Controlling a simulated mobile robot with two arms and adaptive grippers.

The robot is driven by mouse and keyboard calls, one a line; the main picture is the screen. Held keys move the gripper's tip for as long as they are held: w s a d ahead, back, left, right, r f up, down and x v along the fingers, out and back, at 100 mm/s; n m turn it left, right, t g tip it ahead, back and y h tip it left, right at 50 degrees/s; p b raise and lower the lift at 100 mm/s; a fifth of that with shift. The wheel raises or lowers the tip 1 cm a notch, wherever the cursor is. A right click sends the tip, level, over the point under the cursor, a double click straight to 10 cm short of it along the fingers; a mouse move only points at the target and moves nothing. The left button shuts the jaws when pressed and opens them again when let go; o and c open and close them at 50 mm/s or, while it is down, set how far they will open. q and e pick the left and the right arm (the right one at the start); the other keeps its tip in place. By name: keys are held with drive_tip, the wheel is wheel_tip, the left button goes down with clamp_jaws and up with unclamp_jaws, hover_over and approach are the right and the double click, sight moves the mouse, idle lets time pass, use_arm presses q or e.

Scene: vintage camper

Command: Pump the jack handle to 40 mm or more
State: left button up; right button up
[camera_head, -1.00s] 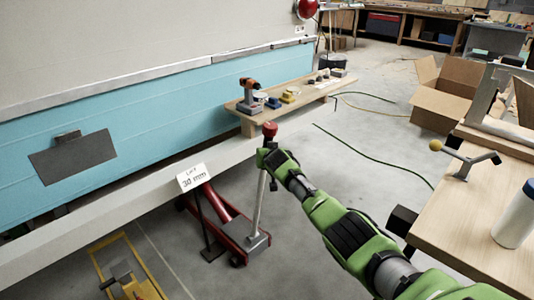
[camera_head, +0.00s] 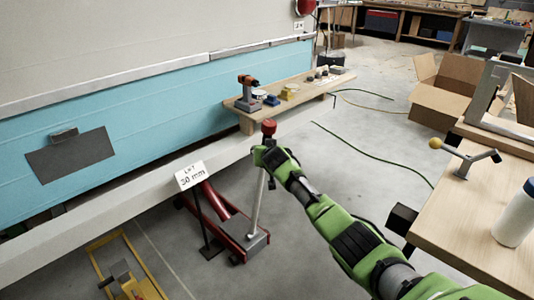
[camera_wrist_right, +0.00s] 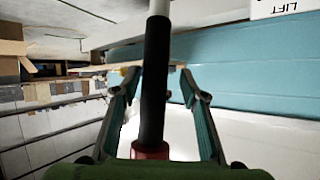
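The red floor jack (camera_head: 228,226) stands on the floor beside the long pale sill below the blue panel. Its grey handle (camera_head: 258,208) rises from the jack, slightly tilted, and ends in a red knob (camera_head: 269,127). A white sign (camera_head: 190,175) by the jack reads LIFT, apparently 30 mm. My right gripper (camera_head: 268,158) is at the upper handle, just below the knob. In the right wrist view the black grip (camera_wrist_right: 155,85) runs between my two fingers, with gaps visible on both sides. The red knob (camera_wrist_right: 150,150) is close to the palm. My left gripper is out of view.
A wooden bench (camera_head: 300,92) with a drill (camera_head: 247,92) stands behind the jack. A workbench (camera_head: 470,215) with a white bottle (camera_head: 515,215) is at the right. A yellow frame (camera_head: 130,270) lies at lower left. Hoses cross the open floor (camera_head: 340,140).

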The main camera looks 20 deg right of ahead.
drive_tip(key=v, duration=0.9)
drive_tip(key=shift+s+a+r, duration=0.15)
drive_tip(key=shift+s+r, duration=0.05)
drive_tip(key=shift+s, duration=0.05)
